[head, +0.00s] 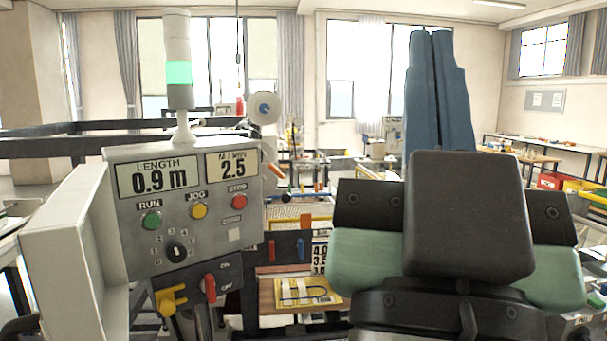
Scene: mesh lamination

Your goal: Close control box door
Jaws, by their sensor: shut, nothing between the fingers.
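The control box (195,232) is a grey panel at the left in the head view. It has two displays, coloured buttons and a black knob. A pale flat panel that looks like its door (62,262) stands along the box's left edge and juts out toward me, apparently open. My gripper (432,36) is at the right, pointing up, with its two blue fingers together and nothing between them. It is well to the right of the box and door and touches neither. The door's lower end is cut off by the frame.
A signal tower with a green light (178,72) stands on top of the box. A yellow handle (170,299) and a red lever (209,288) stick out below it. Behind are a yellow tray (307,292) and machine parts. My arm hides much of the right side.

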